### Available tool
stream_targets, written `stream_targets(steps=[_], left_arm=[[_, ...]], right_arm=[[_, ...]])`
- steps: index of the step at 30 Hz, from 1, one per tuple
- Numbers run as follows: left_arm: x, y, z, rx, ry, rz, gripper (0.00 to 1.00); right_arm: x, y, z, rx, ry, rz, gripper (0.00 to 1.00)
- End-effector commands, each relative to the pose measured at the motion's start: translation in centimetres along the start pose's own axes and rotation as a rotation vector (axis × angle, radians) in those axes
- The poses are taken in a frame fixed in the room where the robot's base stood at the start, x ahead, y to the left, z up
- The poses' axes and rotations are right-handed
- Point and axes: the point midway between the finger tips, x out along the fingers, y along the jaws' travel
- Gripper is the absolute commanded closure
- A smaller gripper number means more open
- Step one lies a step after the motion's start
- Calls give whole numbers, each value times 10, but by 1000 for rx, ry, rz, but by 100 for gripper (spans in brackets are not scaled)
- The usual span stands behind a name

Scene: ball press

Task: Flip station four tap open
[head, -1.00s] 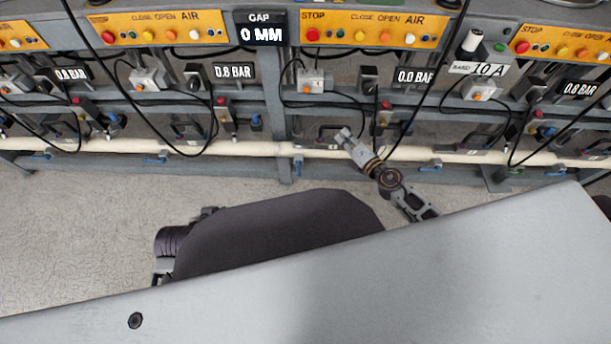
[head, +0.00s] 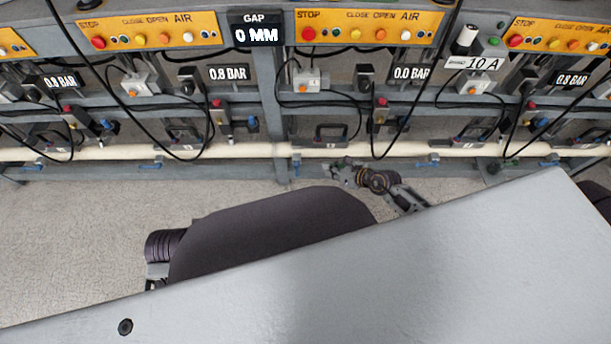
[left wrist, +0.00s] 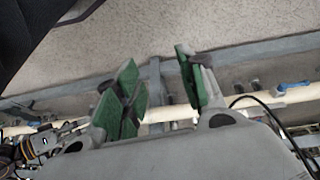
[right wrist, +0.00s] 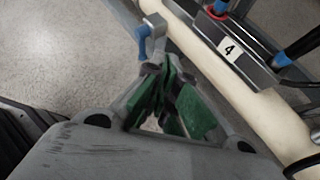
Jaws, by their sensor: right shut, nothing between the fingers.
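Station four's tap has a blue handle (right wrist: 142,42) on a grey fitting beside the cream pipe, near the white label 4 (right wrist: 230,50). In the head view the tap (head: 297,162) sits below the pipe, its handle pointing across the pipe. My right gripper (right wrist: 163,80) is shut and empty, its green-padded fingertips just below the handle in the right wrist view. I cannot tell whether they touch it. In the head view the right gripper (head: 338,168) is just right of the tap. My left gripper (left wrist: 158,82) is open and empty in its wrist view and is hidden in the head view.
The cream pipe (head: 225,150) runs along the bench front. Other blue taps (head: 150,163) lie roughly along it. Black cables and hoses hang above. The station's display (head: 411,73) reads 0.0 BAR. Bare floor (head: 90,225) lies in front of the bench.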

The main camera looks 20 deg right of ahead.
Motion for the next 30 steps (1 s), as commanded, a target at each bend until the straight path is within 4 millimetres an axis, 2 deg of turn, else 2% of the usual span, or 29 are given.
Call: stream_targets(steps=[6,10,30], left_arm=[[0,-2,14,-10,-64,-10,60],[-1,-2,20,-17,-89,-9,60],[-2,-2,20,-22,-88,-9,60]], right_arm=[[-2,4,-32,-174,145,31,100],[-4,10,-43,-220,191,65,100],[-2,10,-45,-260,193,73,100]])
